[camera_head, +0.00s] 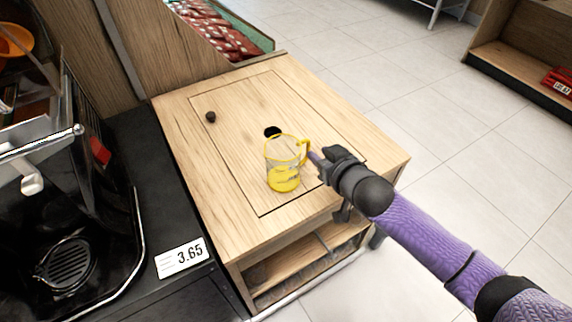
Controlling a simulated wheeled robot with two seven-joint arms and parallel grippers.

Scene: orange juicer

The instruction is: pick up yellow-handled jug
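The clear jug (283,178) with a yellow rim, yellow handle and yellow lower part stands upright on the wooden cabinet top (230,125). Its handle (305,150) points right, toward my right gripper (316,160). My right gripper reaches in from the right on a purple arm, with its fingertips at the handle. The fingers are small and partly hidden, so I cannot tell whether they are around the handle or only beside it, or whether they are open or shut. My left gripper is not in view.
A black hole (272,132) lies just behind the jug, and a dark knob (210,117) is at the back left. A black juicer machine (75,240) with a 3.65 price tag (181,257) stands left. Tiled floor (450,130) is clear at right.

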